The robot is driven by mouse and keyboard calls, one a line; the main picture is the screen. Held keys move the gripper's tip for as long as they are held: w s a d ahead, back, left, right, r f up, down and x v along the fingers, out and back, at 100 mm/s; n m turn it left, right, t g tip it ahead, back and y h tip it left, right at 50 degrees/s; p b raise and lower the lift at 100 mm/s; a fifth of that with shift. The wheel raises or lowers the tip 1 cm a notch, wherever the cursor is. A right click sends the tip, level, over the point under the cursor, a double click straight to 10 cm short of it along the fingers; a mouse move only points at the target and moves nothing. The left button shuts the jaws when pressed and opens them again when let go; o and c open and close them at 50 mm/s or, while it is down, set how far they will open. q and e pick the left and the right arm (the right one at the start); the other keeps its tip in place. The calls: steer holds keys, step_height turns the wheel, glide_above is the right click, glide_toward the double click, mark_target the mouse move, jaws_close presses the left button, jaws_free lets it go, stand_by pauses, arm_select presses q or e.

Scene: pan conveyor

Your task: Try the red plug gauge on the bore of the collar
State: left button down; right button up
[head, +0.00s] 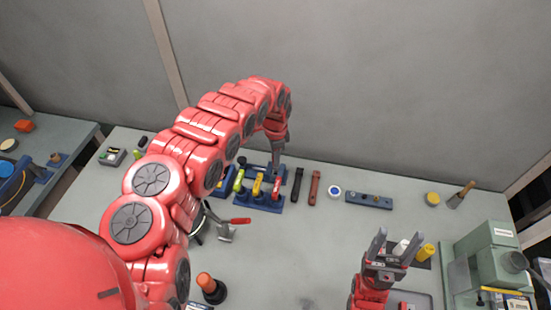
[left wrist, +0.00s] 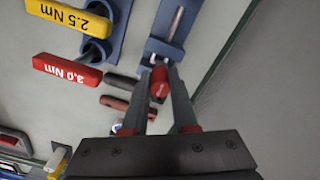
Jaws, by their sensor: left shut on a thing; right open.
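My left gripper (head: 277,158) reaches down to the blue racks at the back of the bench. In the left wrist view its two fingers (left wrist: 162,78) are shut on a small red piece, which looks like the red plug gauge (left wrist: 159,84). A blue holder with a metal pin (left wrist: 176,24) is just beyond the fingertips. Whether the gauge still touches this holder I cannot tell. My right gripper (head: 395,243) is open at the front right, its fingers pointing up the picture. I cannot make out the collar with certainty.
A black tool (head: 297,184), a blue-and-white ring (head: 335,192) and a blue block (head: 360,199) lie to the right. A green machine (head: 485,250) stands far right.

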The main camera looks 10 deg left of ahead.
arm_select(q)
steer(key=shift+r+p, duration=1.1)
steer(key=shift+r, duration=0.8)
